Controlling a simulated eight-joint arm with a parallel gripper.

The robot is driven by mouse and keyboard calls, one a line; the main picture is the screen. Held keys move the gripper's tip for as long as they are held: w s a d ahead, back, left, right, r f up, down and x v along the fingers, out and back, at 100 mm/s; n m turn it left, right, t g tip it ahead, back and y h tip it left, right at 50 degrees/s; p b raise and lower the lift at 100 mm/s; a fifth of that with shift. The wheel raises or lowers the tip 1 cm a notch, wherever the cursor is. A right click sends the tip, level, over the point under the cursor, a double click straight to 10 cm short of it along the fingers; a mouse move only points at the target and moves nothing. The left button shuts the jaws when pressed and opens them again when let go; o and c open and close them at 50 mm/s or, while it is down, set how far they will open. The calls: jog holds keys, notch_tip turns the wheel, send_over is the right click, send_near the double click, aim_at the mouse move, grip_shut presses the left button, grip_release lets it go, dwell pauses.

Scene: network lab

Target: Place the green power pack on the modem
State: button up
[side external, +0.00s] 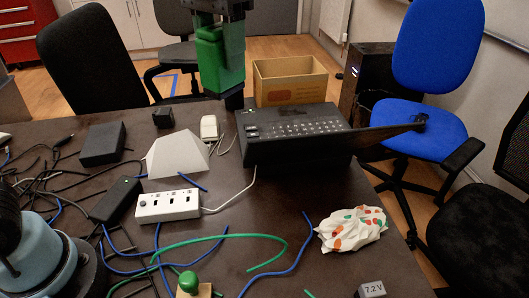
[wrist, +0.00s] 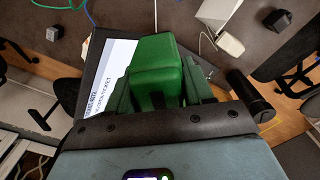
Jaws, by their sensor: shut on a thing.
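The green power pack (side external: 209,58) hangs in the air near the far edge of the table in the side external view. My gripper (side external: 219,50) is shut on it from above. In the wrist view the power pack (wrist: 157,68) sits between the two fingers, which hide part of its sides. I cannot tell for sure which thing is the modem. A white box with sloping sides (side external: 178,156) and a flat black box (side external: 103,144) both stand on the table, left of the held pack and nearer the camera. The pack touches neither.
A black laptop-like machine (side external: 288,147) stands right of the pack. A white power strip (side external: 167,206), crumpled paper (side external: 350,230), a green knob (side external: 188,281) and a 7.2 V block (side external: 371,290) lie nearer. Loose cables cross the left side. A cardboard box (side external: 290,82) is behind.

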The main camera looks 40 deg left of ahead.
jog(key=a+n, duration=0.5)
jog(key=a, duration=1.2)
jog(key=n, duration=0.5)
send_over(102, 137)
notch_tip(102, 137, down, 18)
jog(key=shift+f, duration=2.05)
jog(key=shift+f, duration=0.1)
jog(key=o, duration=1.3)
jog(key=shift+o, duration=0.2)
